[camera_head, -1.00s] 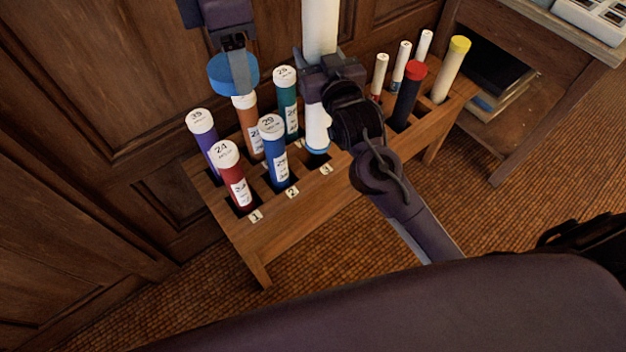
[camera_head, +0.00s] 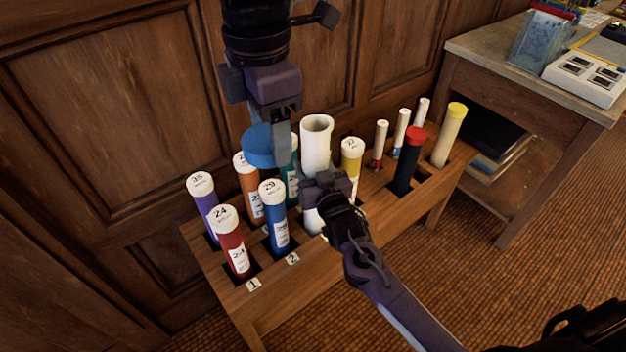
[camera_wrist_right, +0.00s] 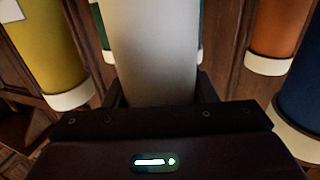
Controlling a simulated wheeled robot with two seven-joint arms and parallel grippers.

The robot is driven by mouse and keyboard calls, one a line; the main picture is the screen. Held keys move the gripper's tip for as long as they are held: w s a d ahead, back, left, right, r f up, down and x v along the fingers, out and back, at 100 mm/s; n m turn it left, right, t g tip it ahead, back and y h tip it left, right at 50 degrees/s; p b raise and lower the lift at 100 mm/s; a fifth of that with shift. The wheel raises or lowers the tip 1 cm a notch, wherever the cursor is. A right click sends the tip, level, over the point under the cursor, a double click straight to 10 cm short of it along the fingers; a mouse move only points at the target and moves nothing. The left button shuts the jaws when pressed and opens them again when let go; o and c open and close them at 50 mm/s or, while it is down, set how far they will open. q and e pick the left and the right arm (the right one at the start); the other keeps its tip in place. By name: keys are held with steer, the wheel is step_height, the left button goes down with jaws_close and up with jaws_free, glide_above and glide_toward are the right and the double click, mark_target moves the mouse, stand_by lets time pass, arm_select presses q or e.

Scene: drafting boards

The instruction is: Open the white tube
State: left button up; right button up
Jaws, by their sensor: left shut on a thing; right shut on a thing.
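The white tube (camera_head: 315,150) stands upright at the wooden rack with its top end open and no cap on it. My right gripper (camera_head: 325,186) is shut around the tube's body below the mouth. In the right wrist view my right gripper (camera_wrist_right: 160,97) has the pale tube (camera_wrist_right: 150,45) between its fingers. Its lower end is partly hidden behind the right gripper. My left gripper (camera_head: 281,128) points down and is shut on a round blue cap (camera_head: 258,147), held just left of the tube's mouth, apart from it.
The rack (camera_head: 310,275) also holds capped tubes: red (camera_head: 234,246), blue (camera_head: 275,220), purple (camera_head: 204,205), orange (camera_head: 247,190), yellow (camera_head: 351,160) and several others to the right. Wood panelling (camera_head: 110,110) is close behind. A side table (camera_head: 490,42) stands at right.

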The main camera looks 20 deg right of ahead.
steer(key=shift+f, duration=2.1)
steer(key=shift+f+b, duration=0.1)
steer(key=shift+b, duration=0.2)
steer(key=o, duration=1.4)
